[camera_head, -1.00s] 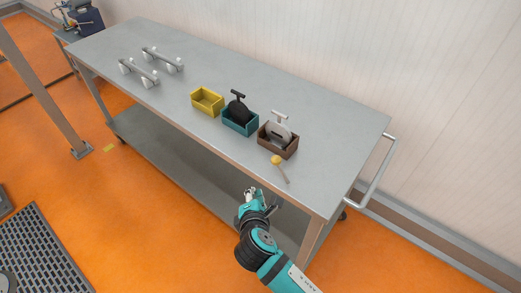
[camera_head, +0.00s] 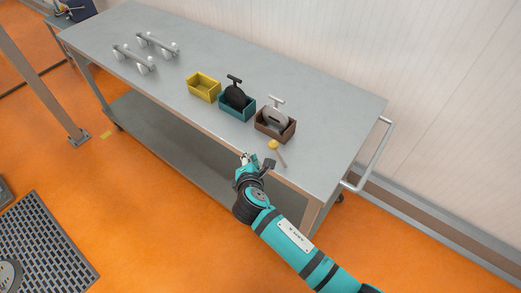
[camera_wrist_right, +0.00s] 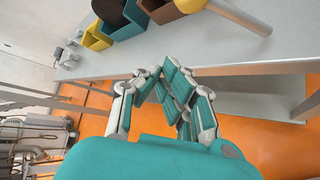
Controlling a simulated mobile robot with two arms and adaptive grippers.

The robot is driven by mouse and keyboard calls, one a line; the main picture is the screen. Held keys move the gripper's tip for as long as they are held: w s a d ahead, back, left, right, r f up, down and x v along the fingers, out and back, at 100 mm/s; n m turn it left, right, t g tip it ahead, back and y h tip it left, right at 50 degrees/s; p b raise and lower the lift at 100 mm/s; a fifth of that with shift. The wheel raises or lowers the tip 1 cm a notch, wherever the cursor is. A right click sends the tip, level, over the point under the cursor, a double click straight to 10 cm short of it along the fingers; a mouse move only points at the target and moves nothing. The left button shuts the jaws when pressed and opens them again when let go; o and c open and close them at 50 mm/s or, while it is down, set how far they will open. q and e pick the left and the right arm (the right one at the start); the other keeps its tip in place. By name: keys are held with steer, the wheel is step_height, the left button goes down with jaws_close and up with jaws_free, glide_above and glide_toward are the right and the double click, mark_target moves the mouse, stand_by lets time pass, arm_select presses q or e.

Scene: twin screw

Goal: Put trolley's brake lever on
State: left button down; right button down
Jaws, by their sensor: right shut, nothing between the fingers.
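The trolley (camera_head: 330,140) is a long grey metal table with a lower shelf and a tubular handle (camera_head: 367,163) at its right end. A lever with a yellow knob (camera_head: 273,145) and a thin grey rod (camera_head: 282,159) is at its front edge, near the right end. In the wrist view, its rod (camera_wrist_right: 240,16) is at the top right, with the knob (camera_wrist_right: 187,4) cut off. My right gripper (camera_head: 246,158) is shut and empty, in front of the trolley's front edge, left of the lever and apart from it. The wrist view shows its fingertips (camera_wrist_right: 162,72) together. My left gripper is not in view.
On the tabletop stand a yellow box (camera_head: 203,87), a teal box (camera_head: 237,107) holding a black part, and a brown box (camera_head: 275,125) holding a grey part. Two rails (camera_head: 134,58) with white fittings are at the left. Orange floor is free in front.

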mark_target(279, 155)
steer(key=w+d+p, duration=0.1)
steer(key=w+d+r+p, duration=0.1)
steer(key=d+p, duration=0.1)
steer(key=shift+w+d, duration=0.1)
steer(key=shift+w, duration=0.1)
stand_by(0.3)
steer(key=shift+s+d+r+t+b, duration=0.15)
steer(key=shift+t+b, duration=0.15)
steer(key=shift+b, duration=0.25)
